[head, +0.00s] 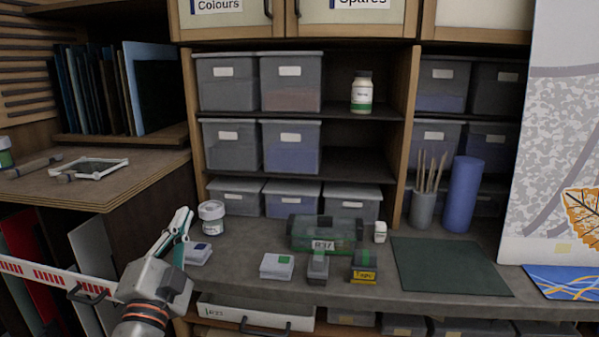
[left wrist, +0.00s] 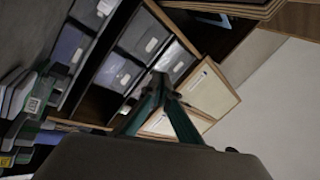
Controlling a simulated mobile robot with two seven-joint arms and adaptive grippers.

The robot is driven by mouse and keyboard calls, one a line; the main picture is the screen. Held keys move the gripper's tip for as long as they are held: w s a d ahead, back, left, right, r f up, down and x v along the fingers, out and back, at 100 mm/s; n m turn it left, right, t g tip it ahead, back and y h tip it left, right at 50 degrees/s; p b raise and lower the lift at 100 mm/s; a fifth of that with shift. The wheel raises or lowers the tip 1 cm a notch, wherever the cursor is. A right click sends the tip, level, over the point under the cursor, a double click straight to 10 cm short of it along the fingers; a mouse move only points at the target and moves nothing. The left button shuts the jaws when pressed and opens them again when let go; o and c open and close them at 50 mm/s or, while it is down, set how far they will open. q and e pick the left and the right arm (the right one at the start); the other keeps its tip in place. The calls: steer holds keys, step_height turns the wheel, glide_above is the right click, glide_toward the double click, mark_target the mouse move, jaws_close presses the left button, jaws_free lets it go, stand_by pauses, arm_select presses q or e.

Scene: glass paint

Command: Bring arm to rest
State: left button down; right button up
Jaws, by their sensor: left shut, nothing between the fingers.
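My left gripper (head: 184,218) shows at the left of the head view, raised in front of the workbench's left end. Its green-lined fingers are together and point up, with nothing between them. In the left wrist view the two fingers (left wrist: 160,88) meet at their tips, with shelves and bins behind them. The arm comes in from the lower left. My right gripper is not in either view.
The bench (head: 400,282) holds a green see-through case (head: 322,240), small boxes, a white-lidded jar (head: 211,214), a dark green mat (head: 450,267), a blue roll (head: 462,195) and a brush cup (head: 422,210). A drawer (head: 255,317) below stands partly out. Shelves with grey bins rise behind.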

arm_select(q)
steer(key=s+a+f+n+g+y, duration=0.1)
steer(key=s+a+f+g, duration=0.2)
steer(key=f, duration=0.4)
steer(key=s+a+f+n+g+y, duration=0.2)
steer(key=a+f, duration=0.1)
steer(key=f, duration=0.4)
steer(key=s+a+f+n+g+y, duration=0.1)
steer(key=s+a+f+g, duration=0.2)
steer(key=f, duration=0.4)
steer(key=s+a+f+g, duration=0.2)
steer(key=s+f+g, duration=0.2)
steer(key=s+f, duration=0.45)
steer(key=s+a+f+g, duration=0.3)
steer(key=s+f, duration=0.4)
steer(key=s, duration=0.3)
steer(key=w+d+f+n+t+h, duration=0.2)
steer(key=d+f+h, duration=0.4)
steer(key=d+f, duration=0.7)
steer(key=d+n+t, duration=0.1)
steer(key=d, duration=0.2)
steer(key=shift+w+d+f+n+t+h, duration=0.15)
steer(key=shift+d+f+n+t+h, duration=0.15)
steer(key=shift+f+h, duration=0.1)
steer(key=shift+a, duration=0.1)
